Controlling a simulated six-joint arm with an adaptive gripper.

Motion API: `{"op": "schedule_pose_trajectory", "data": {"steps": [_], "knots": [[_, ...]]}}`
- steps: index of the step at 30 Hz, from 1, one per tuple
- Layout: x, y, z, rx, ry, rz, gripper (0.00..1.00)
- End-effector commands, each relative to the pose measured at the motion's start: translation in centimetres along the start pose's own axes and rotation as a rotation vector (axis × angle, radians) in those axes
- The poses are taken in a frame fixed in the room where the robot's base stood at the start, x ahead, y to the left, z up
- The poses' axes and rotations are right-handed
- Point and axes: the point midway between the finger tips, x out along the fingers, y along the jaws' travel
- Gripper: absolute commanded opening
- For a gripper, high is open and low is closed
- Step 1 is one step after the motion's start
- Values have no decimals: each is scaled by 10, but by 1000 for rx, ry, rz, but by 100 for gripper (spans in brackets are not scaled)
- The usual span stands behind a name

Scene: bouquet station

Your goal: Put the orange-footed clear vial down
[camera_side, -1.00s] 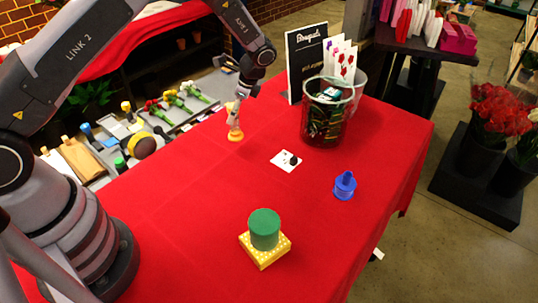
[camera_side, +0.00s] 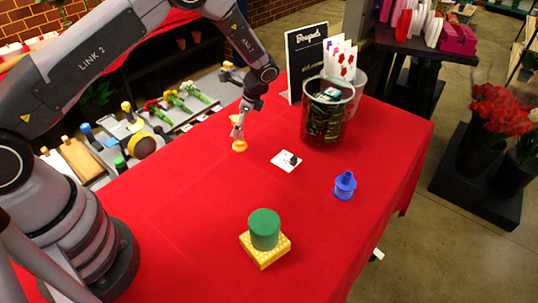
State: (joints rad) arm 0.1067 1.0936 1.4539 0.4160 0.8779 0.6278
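The orange-footed vial shows mainly as its orange foot (camera_side: 239,146), below my gripper on the left of the red table. Its clear body is small and partly hidden by the fingers. My gripper (camera_side: 237,130) points down and seems shut on the vial, which is roughly upright. The foot is at or very close to the tablecloth; I cannot tell whether it touches.
A white card (camera_side: 280,164) with a small black item lies to the right. Behind it stands a clear bucket (camera_side: 323,128) with dark contents, beside a black sign (camera_side: 305,50). A blue item (camera_side: 345,186) and a green cylinder (camera_side: 265,228) on a yellow dotted block (camera_side: 263,256) stand nearer.

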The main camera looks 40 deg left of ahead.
Motion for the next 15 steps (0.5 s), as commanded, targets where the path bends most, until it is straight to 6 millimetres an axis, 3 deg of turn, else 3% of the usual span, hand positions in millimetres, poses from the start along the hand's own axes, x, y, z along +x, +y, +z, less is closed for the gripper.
{"op": "schedule_pose_trajectory", "data": {"steps": [10, 15], "knots": [[-2, 0, 1, 0, 0, 0, 60], [-23, -1, 1, -1, 2, -3, 60]]}}
